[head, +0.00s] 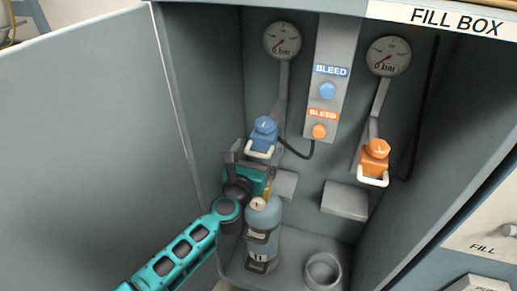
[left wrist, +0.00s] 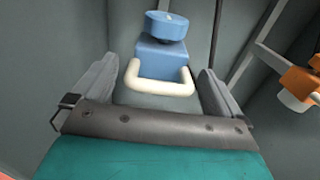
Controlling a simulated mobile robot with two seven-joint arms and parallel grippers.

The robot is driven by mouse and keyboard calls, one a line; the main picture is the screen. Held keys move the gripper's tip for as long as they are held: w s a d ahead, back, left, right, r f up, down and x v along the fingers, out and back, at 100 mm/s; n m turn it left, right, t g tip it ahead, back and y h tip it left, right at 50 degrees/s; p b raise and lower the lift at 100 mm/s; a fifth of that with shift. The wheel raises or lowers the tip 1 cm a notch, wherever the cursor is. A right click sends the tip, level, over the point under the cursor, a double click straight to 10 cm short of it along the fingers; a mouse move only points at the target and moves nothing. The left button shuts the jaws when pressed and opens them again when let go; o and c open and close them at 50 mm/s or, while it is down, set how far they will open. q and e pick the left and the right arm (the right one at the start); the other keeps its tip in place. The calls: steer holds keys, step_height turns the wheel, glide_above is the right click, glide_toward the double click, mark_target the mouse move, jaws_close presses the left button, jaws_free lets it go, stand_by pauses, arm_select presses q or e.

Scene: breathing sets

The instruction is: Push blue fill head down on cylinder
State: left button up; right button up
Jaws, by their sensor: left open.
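The blue fill head (head: 263,135) hangs at the back left of the fill box, with a white U-shaped handle below its round knob. In the left wrist view the blue fill head (left wrist: 164,45) is straight ahead, between and beyond my fingers. The blue-grey cylinder (head: 263,228) marked 11 stands upright on the box floor, below the fill head. My left gripper (head: 250,157) is inside the box, just below and left of the fill head. It is open, its fingers on either side of the white handle in the left wrist view (left wrist: 160,85); contact cannot be told. My right gripper is out of view.
An orange fill head (head: 375,157) with a white handle hangs to the right, and it shows at the right edge of the wrist view. Blue (head: 327,91) and orange (head: 319,131) bleed knobs sit between. An empty round holder (head: 323,271) stands right of the cylinder. The open door (head: 90,150) is left.

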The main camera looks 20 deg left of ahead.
arm_select(q)
steer(key=shift+w, duration=0.65)
steer(key=shift+c, duration=0.3)
steer(key=c, duration=1.4)
step_height(320, 180, down, 13)
steer(key=b, duration=1.2)
steer(key=shift+r, duration=0.2)
steer(key=shift+f+b, duration=0.5)
steer(key=shift+b, duration=0.25)
steer(key=shift+s, duration=0.1)
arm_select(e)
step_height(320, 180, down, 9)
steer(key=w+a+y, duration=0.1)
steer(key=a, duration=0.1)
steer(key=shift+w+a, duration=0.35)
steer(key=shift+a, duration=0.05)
arm_select(q)
steer(key=shift+f, duration=0.1)
